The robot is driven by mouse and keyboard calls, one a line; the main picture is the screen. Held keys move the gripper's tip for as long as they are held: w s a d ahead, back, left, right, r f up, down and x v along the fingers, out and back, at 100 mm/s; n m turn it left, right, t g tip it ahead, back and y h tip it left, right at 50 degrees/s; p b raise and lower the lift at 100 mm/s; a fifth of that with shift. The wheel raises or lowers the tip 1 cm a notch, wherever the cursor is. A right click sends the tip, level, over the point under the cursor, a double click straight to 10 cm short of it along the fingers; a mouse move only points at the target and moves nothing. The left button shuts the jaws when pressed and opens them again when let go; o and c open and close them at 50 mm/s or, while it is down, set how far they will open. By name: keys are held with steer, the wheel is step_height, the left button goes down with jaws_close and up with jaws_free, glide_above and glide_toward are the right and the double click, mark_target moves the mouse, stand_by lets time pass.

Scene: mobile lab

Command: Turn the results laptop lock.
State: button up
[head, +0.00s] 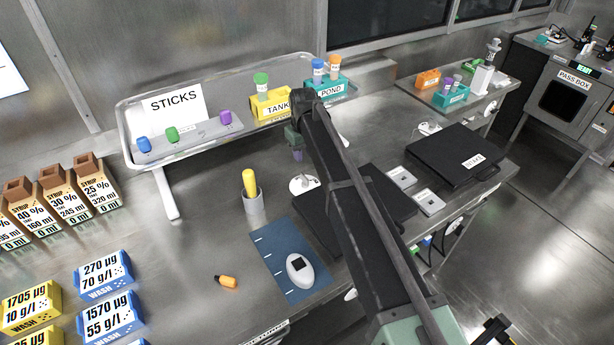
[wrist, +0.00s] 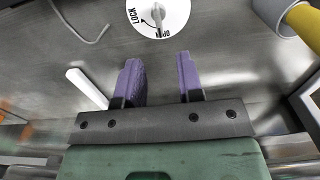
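The lock is a white round dial (wrist: 176,14) with a grey knob, marked LOCK and OPEN with a curved arrow. It shows at the top of the wrist view, partly cut off. The knob's lower end lies near the word OPEN. In the head view the dial (head: 302,186) lies on the bench by the corner of a flat black laptop (head: 316,222), mostly hidden behind my arm. My gripper (wrist: 162,80) has two purple fingers, apart and empty, with the dial beyond their tips. In the head view the purple fingers (head: 297,155) are partly visible above the bench, behind the dial.
A grey cup with a yellow-handled tool (head: 254,205) stands left of the dial. A blue mat (head: 273,256) with a white device lies in front. The STICKS tray (head: 130,115) stands behind. Another black labelled case (head: 450,150) and two small grey boxes lie right.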

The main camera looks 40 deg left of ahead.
mark_target(305, 177)
step_height(305, 177, down, 11)
steer(key=b, duration=1)
steer(key=shift+w+b, duration=0.15)
steer(key=shift+b, duration=0.15)
steer(key=shift+r, duration=0.1)
jaws_close()
